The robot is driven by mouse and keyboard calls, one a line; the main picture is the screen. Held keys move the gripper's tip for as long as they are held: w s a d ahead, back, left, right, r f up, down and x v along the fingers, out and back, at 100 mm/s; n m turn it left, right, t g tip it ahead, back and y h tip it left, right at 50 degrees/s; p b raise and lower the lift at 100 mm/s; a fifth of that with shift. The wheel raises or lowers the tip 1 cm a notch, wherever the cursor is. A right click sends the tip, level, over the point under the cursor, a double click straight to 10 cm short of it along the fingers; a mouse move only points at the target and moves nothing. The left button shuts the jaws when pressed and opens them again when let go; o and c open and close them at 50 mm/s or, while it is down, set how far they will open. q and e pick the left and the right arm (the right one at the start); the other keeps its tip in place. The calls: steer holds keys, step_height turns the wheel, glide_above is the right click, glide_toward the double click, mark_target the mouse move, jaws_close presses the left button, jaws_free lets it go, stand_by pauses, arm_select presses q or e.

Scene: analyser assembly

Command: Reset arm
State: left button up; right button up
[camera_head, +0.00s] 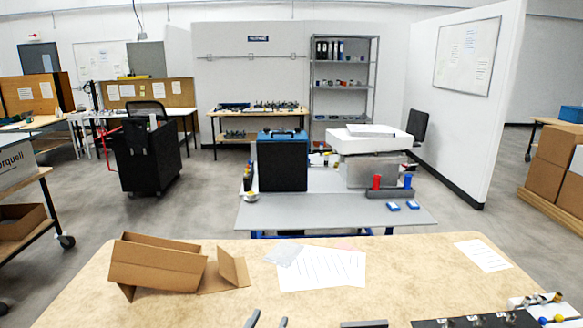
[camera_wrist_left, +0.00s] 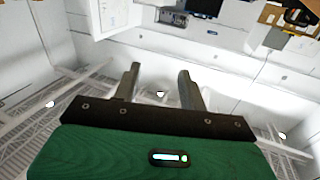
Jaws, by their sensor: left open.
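My left gripper (camera_head: 268,320) shows only as two grey fingertips at the bottom edge of the head view, above the near table. In the left wrist view the left gripper (camera_wrist_left: 160,85) has its two fingers apart with nothing between them. Behind the fingers, that view shows white walls and ceiling beams.
The near wooden table (camera_head: 400,270) holds an open cardboard box (camera_head: 155,265), paper sheets (camera_head: 322,270) and a dark panel with parts (camera_head: 480,320) at the right.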

arm_select(q)
steer(key=s+a+f+n+g+y, duration=0.25)
steer(key=s+a+f+g, duration=0.2)
steer(key=a+f, duration=0.4)
steer(key=s+a+f+g+y, duration=0.1)
steer(key=s+a+f+g, duration=0.2)
steer(key=s+f, duration=0.3)
steer(key=s+a+f+g+y, duration=0.1)
steer(key=s+a+f+g, duration=0.25)
steer(key=s, duration=0.45)
steer(key=s+a+f+g+y, duration=0.1)
steer(key=s+a+f+g, duration=0.3)
steer(key=s, duration=0.3)
steer(key=s+f+x, duration=0.1)
steer(key=s+x, duration=0.2)
steer(key=x, duration=1.2)
steer(key=s+x, duration=0.3)
steer(key=x, duration=1.3)
steer(key=s+a+f+m+g, duration=0.1)
steer(key=s+a+f, duration=0.1)
steer(key=s+f, duration=1.8)
steer(key=shift+a, duration=0.2)
